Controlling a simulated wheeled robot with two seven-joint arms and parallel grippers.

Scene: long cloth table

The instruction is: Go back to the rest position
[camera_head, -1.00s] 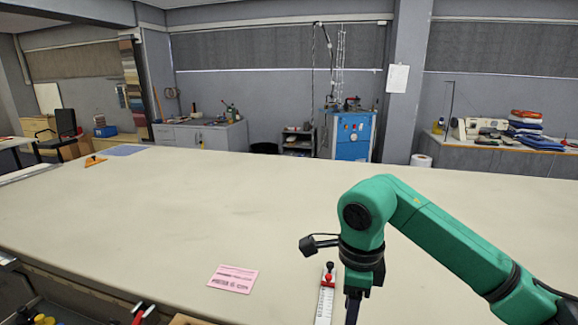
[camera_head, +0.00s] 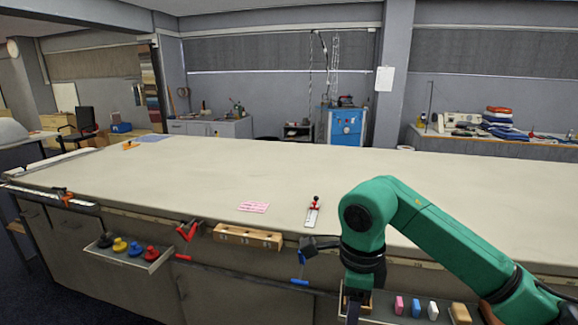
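My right arm comes in from the right, green with black joints, and bends down at the wrist. My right gripper (camera_head: 353,308) points down in front of the table's front side, at the bottom of the picture. Only a dark narrow part of it shows, so I cannot tell whether it is open or shut. My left gripper is not in view. The long cloth table (camera_head: 180,180) stretches across the view beyond my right arm.
On the table are a pink card (camera_head: 253,207), a small white ruler-like tool with a red knob (camera_head: 313,211) and an orange piece (camera_head: 130,146).

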